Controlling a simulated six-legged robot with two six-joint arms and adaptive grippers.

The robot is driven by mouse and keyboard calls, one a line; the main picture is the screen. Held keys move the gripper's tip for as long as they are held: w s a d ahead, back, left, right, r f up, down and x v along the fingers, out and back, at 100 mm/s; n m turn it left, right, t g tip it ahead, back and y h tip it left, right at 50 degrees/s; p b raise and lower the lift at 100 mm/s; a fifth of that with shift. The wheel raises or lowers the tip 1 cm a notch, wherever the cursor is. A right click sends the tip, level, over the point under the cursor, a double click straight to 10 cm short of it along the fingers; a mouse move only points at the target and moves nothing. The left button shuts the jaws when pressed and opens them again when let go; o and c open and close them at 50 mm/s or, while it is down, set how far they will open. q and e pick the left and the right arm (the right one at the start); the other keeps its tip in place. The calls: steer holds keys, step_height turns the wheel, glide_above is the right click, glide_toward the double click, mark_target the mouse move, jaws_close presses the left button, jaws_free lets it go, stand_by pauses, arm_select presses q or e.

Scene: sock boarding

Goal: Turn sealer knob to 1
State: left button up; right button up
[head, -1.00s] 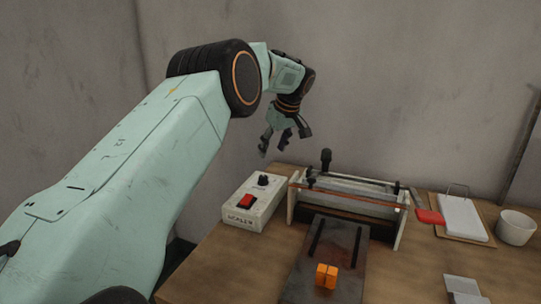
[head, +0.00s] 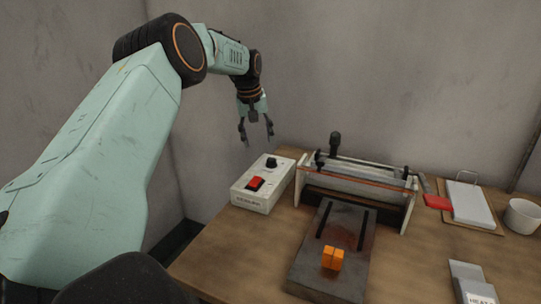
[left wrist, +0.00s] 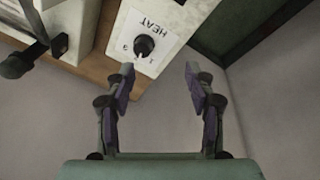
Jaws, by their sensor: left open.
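The sealer control box (head: 262,189) is white and sits at the table's back left. Its black knob (head: 271,163) stands on top, behind a red switch (head: 255,183). In the left wrist view the knob (left wrist: 144,45) sits on a white label marked HEAT with small numbers; its exact setting is too small to read. My left gripper (head: 256,142) is open and empty, above and slightly behind the box, fingers pointing down. In the left wrist view its two fingers (left wrist: 159,78) are spread, with the knob beyond the left fingertip. My right gripper is not in view.
The sealer (head: 358,184) with its upright black handle stands right of the box. A red-handled tool (head: 437,202), a white pad (head: 474,207) and a cup (head: 523,215) are at right. Walls stand behind.

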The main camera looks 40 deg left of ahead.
mark_target(272, 159)
arm_select(q)
steer(key=shift+w+d+f+m+t+h+b, duration=0.25)
steer(key=shift+w+f+m, duration=0.45)
steer(key=shift+f+m, duration=1)
steer(key=shift+w+d+f+m+t+h+b, duration=0.1)
steer(key=shift+w+f+m+t+h+b, duration=0.2)
steer(key=shift+w+f+m, duration=1.4)
steer(key=shift+s+d+f+m+t+h+b, duration=0.25)
steer(key=shift+f+m, duration=0.4)
steer(key=shift+m, duration=2.15)
steer(key=shift+a, duration=0.1)
steer(key=shift+w, duration=0.1)
